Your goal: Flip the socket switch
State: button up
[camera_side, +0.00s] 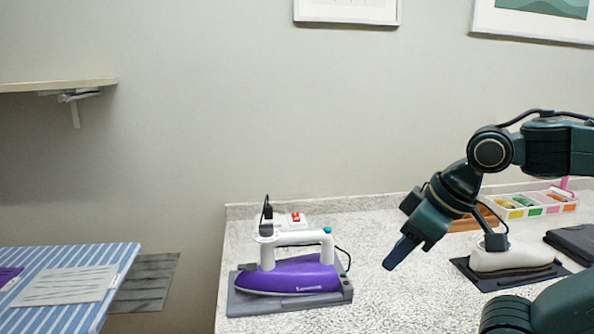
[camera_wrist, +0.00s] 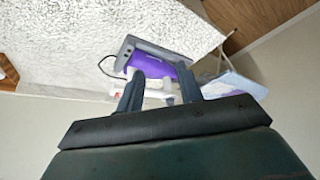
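The socket (camera_side: 291,220) is a small white box with a red switch (camera_side: 297,217) on top. It stands on the counter behind the purple and white iron (camera_side: 293,275), which partly hides it. A black plug with a cord (camera_side: 267,210) stands upright at its left. My gripper (camera_side: 395,262) is in the air to the right of the iron, tilted down, apart from the iron and the socket. In the wrist view my gripper (camera_wrist: 160,86) shows two fingers spread with a gap between them and nothing held. The iron (camera_wrist: 152,66) shows beyond them; the switch cannot be made out there.
The iron rests on a grey pad (camera_side: 262,303). A blue-striped ironing board (camera_side: 105,258) is at the left, below a wooden shelf (camera_side: 55,86). The counter's middle is clear.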

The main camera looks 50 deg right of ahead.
jog(key=shift+c, duration=0.3)
jog(key=shift+w, duration=0.1)
jog(key=c, duration=0.7)
jog(key=shift+w+d+r, duration=0.2)
jog(key=shift+w, duration=0.25)
grip_shut()
jog(key=w+d+f+m+t+h, duration=0.1)
jog(key=w+d+m+h, duration=0.1)
jog(key=w+d, duration=0.5)
jog(key=w+d+m+h, duration=0.1)
jog(key=w+d+m, duration=0.25)
jog(key=w, duration=0.85)
jog(key=w+d+f+m+t+h, duration=0.1)
jog(key=w+d+m+h, duration=0.1)
jog(key=w+d, duration=0.55)
jog(key=w+d+f+m+h, duration=0.1)
jog(key=w+d+f+h, duration=0.1)
jog(key=w+d+f, duration=0.3)
jog(key=w+d, duration=0.1)
jog(key=w, duration=0.2)
jog(key=shift+w+d+f+h, duration=0.2)
jog(key=shift+h, duration=0.1)
jog(key=shift+m, duration=0.25)
